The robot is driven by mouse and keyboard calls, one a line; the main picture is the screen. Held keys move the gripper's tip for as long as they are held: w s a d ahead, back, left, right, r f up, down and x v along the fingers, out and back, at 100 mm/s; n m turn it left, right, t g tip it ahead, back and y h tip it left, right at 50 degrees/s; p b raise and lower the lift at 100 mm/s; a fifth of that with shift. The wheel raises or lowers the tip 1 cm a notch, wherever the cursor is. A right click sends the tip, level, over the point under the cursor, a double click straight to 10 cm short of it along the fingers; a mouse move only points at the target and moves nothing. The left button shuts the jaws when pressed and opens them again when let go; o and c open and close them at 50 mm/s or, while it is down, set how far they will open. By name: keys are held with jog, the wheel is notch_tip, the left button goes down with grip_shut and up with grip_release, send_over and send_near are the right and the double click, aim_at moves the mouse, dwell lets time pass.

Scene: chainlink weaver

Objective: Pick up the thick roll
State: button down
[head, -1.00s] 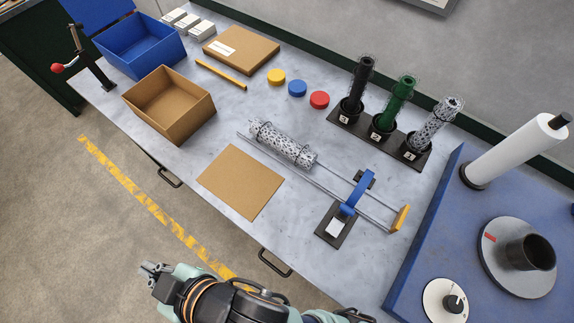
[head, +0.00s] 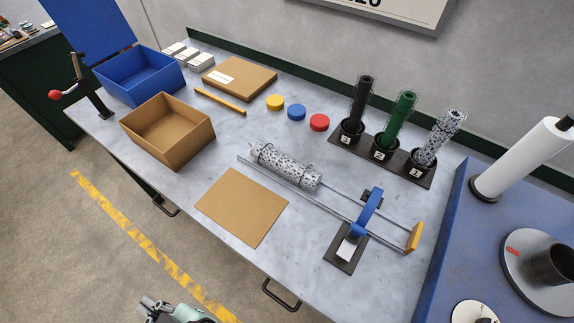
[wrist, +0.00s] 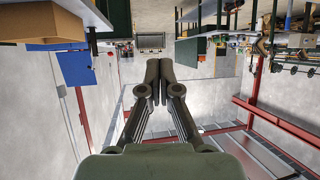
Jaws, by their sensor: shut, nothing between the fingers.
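A thick silver-grey mesh roll (head: 288,167) lies on its side across the two thin rails of a long rack on the table, with dark bands around it. Three more rolls stand upright in a black holder (head: 376,166) at the back right: black (head: 359,106), green (head: 398,119) and silver-grey (head: 440,138). My gripper (head: 150,303) is at the bottom edge of the head view, in front of the table and well away from all the rolls. In the wrist view its fingers (wrist: 159,72) are together with nothing between them. No roll shows clearly in that view.
A blue clamp (head: 367,211) arches over the rack's right part. A cardboard sheet (head: 241,207) lies in front of the roll. An open cardboard box (head: 193,153) and blue bin (head: 140,83) stand left. Yellow, blue and red discs lie behind. A blue bench (head: 445,245) adjoins right.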

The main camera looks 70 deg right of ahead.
grip_release()
dwell(0.4)
